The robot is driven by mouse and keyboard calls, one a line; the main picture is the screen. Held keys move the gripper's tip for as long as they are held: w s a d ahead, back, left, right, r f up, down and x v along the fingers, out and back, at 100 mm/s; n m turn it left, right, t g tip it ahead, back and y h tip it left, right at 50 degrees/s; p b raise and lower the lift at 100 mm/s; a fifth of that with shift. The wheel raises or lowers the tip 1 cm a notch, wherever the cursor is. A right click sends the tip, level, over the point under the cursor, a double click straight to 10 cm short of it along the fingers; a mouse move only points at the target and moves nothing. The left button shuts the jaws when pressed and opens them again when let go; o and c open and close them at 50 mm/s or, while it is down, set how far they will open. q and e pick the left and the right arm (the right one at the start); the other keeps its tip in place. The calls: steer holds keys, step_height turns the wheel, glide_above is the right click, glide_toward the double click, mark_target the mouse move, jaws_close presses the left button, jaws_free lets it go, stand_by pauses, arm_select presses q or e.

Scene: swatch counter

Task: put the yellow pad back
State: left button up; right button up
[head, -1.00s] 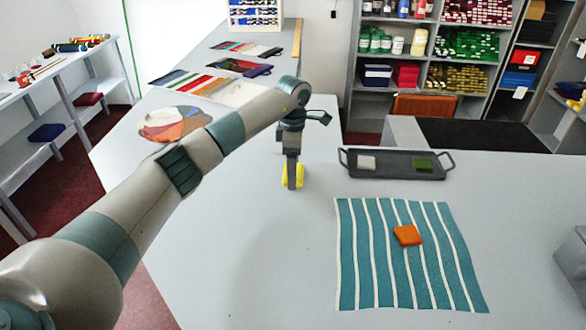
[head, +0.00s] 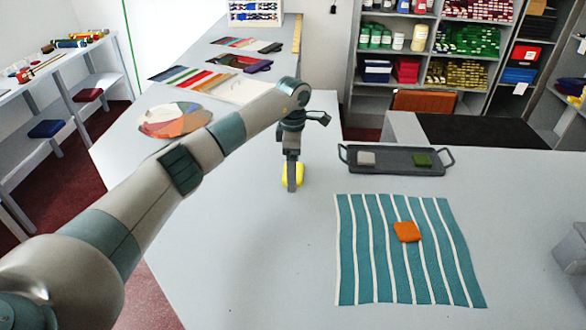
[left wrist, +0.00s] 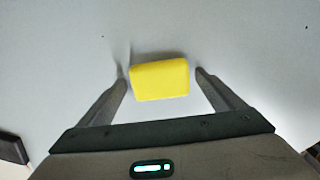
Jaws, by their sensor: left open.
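The yellow pad (head: 299,174) lies on the grey counter left of the tray, partly hidden behind my left gripper (head: 291,186) in the head view. In the left wrist view the yellow pad (left wrist: 160,80) sits between the tips of my open left gripper (left wrist: 160,76), with a gap on each side. An orange pad (head: 407,232) lies on a teal and white striped cloth (head: 352,270). My right gripper is not in view.
A grey bin (head: 571,258) stands at the right edge. Fabric swatches (head: 200,85) and a round colour palette (head: 174,120) lie on the counter further left. The counter between the pad and the striped cloth is clear.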

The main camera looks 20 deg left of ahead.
arm_select(q)
steer(key=shift+r, duration=0.2)
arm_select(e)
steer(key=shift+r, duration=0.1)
arm_select(q)
steer(key=shift+r, duration=0.25)
step_height(320, 180, up, 11)
steer(key=b, duration=0.4)
steer(key=shift+r+b, duration=0.15)
steer(key=shift+b, duration=0.25)
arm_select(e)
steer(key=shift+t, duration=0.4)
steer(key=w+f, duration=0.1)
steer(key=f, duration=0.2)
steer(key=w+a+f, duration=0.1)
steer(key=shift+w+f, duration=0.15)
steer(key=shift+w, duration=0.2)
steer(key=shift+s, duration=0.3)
